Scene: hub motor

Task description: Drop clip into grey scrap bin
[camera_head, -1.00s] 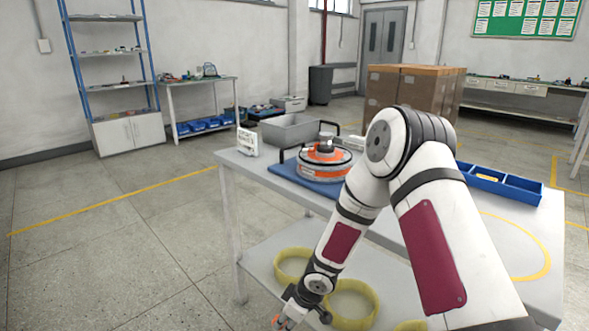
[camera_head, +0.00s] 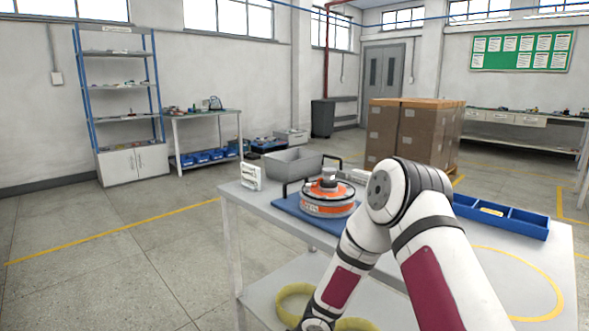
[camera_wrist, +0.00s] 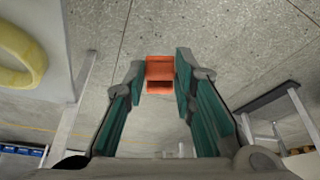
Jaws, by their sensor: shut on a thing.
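The orange clip (camera_wrist: 160,70) is between the fingertips of my gripper (camera_wrist: 160,82) in the wrist view, and the gripper is shut on it. Bare floor shows beyond it. In the head view my gripper is below the bottom edge, beside the table's front left. A grey open bin (camera_head: 292,161) stands at the table's back left, behind the hub motor. Its inside is mostly hidden. The gripper is well apart from this bin.
The orange and white hub motor (camera_head: 327,198) sits on a blue mat (camera_head: 298,208) on the table (camera_head: 262,203). A blue compartment tray (camera_head: 520,222) is at right. Yellow rings (camera_head: 291,298) lie on the lower shelf.

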